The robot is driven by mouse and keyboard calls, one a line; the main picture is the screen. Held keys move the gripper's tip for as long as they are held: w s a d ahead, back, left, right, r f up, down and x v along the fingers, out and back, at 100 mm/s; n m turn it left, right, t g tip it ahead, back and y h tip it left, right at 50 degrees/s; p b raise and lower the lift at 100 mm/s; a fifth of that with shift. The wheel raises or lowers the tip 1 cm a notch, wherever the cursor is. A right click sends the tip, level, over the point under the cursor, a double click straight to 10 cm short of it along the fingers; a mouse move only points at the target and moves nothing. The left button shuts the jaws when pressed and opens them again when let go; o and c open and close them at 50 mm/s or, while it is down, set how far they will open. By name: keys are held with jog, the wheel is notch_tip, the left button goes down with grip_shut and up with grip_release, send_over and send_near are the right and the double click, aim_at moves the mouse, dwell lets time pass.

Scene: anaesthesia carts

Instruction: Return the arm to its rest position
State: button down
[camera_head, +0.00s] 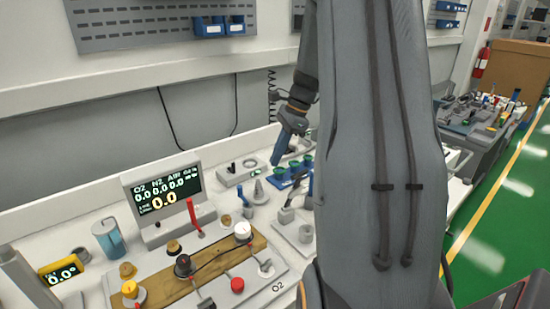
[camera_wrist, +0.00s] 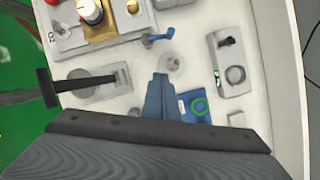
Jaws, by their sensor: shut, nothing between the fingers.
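My gripper (camera_head: 279,152) shows in the head view beyond my large grey arm link, pointing down over the white bench. Its blue fingers are together with nothing between them. In the wrist view my gripper (camera_wrist: 160,82) points at the bench top, near a grey cone-shaped piece (camera_wrist: 172,64). A blue rack with green-ringed holes (camera_wrist: 199,106) is partly hidden beside the fingers. I cannot tell the exact height above the bench. My arm link hides much of the right middle of the head view.
A display unit (camera_head: 163,193) and a wooden-topped panel with knobs (camera_head: 205,264) stand on the bench at left. A grey box with a black switch (camera_head: 239,171) is near the gripper. The wall is behind. Green floor (camera_head: 505,215) is clear at right.

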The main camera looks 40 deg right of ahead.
jog(key=s+a+f+n+h, duration=0.1)
jog(key=s+a+n, duration=0.1)
jog(key=a+n, duration=0.2)
jog(key=s+a+f+n+g+h, duration=0.1)
jog(key=a+n, duration=0.4)
jog(key=a, duration=0.5)
jog(key=shift+s+n+b, duration=0.3)
jog(key=shift+s+b, duration=0.05)
jog(key=shift+s, duration=0.55)
jog(key=c, duration=2.5)
grip_release()
jog(key=s+a+n, duration=0.3)
jog(key=n, duration=0.1)
jog(key=s+a+f+n+h, duration=0.1)
jog(key=s+a+n, duration=0.2)
jog(key=a+n, duration=0.1)
jog(key=s+a+f+n+h, duration=0.1)
jog(key=s+a+n, duration=0.2)
jog(key=a, duration=0.1)
jog(key=shift+s+f+n+t+b, duration=0.2)
jog(key=shift+n+t+b, duration=0.1)
jog(key=shift+n+t, duration=0.1)
jog(key=o, duration=0.4)
jog(key=shift+s+a, duration=0.2)
jog(key=shift+s, duration=0.05)
jog(key=o, duration=0.4)
jog(key=shift+n, duration=0.3)
jog(key=shift+c, duration=0.2)
